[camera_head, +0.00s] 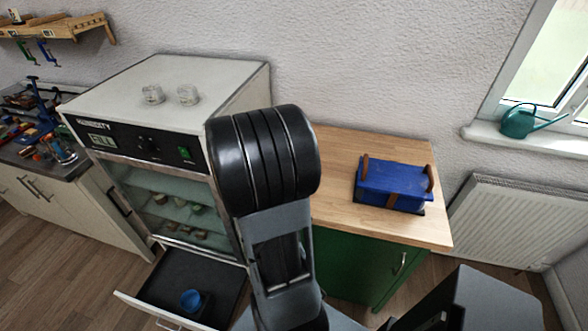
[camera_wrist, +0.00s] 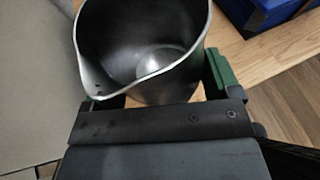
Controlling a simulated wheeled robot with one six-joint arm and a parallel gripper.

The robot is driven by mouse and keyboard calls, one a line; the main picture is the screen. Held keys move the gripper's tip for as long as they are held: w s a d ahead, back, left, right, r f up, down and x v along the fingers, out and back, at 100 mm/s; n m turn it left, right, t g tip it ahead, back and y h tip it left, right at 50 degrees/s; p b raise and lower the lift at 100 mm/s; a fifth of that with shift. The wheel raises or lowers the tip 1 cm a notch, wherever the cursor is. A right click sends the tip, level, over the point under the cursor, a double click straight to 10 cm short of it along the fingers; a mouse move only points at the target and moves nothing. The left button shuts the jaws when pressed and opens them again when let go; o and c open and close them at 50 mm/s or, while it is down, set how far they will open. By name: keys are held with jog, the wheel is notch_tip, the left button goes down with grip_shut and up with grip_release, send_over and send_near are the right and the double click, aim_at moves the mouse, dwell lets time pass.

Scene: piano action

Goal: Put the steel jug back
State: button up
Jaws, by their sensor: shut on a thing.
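The steel jug (camera_wrist: 140,50) fills the top middle of the wrist view, open side toward the camera, with its pouring lip at lower left. I see down into it and it looks empty. My gripper (camera_wrist: 160,92) is shut on the jug, with one green finger on either side of it. The wooden worktop (camera_wrist: 245,60) shows behind it; I cannot tell whether the jug touches it. In the head view my arm hides both the jug and the gripper.
A humidity cabinet (camera_head: 160,90) with two glass jars on top stands left of my arm; its drawer (camera_head: 150,315) is open, holding a blue bowl (camera_head: 192,300). A blue box (camera_head: 395,183) sits on the green cabinet's wooden top (camera_head: 335,150). A teal watering can (camera_head: 520,121) stands on the sill.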

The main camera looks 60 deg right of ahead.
jog(key=w+d+f, duration=0.1)
jog(key=d+f, duration=0.1)
jog(key=d, duration=0.1)
jog(key=w+d+f, duration=0.1)
jog(key=d+f, duration=0.2)
jog(key=w+d+f+p, duration=0.1)
jog(key=w+d+f, duration=0.1)
jog(key=d+f, duration=0.1)
jog(key=shift+d, duration=0.1)
jog(key=shift+w+d+f, duration=0.15)
jog(key=shift+d+f, duration=0.1)
jog(key=shift+f, duration=0.15)
jog(key=shift+f+p, duration=0.45)
jog(key=shift+f, duration=0.95)
jog(key=shift+f, duration=0.2)
jog(key=o, duration=1)
jog(key=shift+c, duration=0.2)
jog(key=shift+r, duration=0.15)
